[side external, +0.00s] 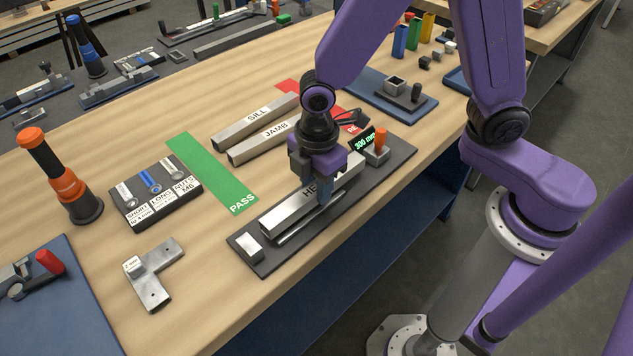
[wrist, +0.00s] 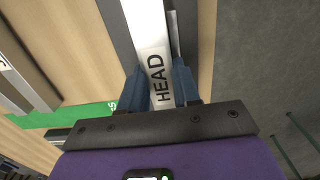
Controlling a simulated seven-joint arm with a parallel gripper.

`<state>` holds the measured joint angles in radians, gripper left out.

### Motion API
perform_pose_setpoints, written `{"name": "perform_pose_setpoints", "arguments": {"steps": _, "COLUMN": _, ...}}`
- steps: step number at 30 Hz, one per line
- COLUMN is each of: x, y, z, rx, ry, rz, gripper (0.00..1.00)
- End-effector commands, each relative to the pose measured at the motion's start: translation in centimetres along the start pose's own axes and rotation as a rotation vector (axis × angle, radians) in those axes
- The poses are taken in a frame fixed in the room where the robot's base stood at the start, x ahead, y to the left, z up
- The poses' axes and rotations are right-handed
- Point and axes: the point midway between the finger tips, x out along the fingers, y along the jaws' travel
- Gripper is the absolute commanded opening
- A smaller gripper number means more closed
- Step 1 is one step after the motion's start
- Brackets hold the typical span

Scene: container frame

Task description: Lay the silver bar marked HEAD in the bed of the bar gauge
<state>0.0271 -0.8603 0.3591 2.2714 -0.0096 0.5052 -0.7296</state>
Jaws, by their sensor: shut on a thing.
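The silver bar marked HEAD (side external: 287,213) is over the dark bar gauge (side external: 262,267), lengthwise along it. My gripper (side external: 325,192) is shut on the bar near its middle, partly hiding the lettering. In the wrist view, the blue fingers of my gripper (wrist: 159,88) close on both sides of the HEAD bar (wrist: 150,40). The gauge has a pale end block (side external: 249,245), a thin rail along its near side and a green display (side external: 363,140) reading 300 mm. I cannot tell whether the bar rests in the bed or sits just above it.
Bars marked SILL (side external: 252,122) and JAMB (side external: 262,140) lie behind the gauge. A green PASS strip (side external: 210,170) is at their left. A metal angle piece (side external: 154,275) lies at the front left.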

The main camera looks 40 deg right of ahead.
Motion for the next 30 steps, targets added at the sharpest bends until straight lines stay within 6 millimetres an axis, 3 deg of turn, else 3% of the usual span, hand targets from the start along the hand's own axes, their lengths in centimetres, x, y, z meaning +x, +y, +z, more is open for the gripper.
{"name": "perform_pose_setpoints", "arguments": {"steps": 29, "x": 1.3, "y": 0.0, "z": 0.0, "rx": 0.000, "ry": -0.001, "rz": -0.001, "gripper": 0.00}}
{"name": "perform_pose_setpoints", "arguments": {"steps": 30, "x": 1.3, "y": 0.0, "z": 0.0, "rx": 0.000, "ry": -0.001, "rz": -0.001, "gripper": 0.38}}
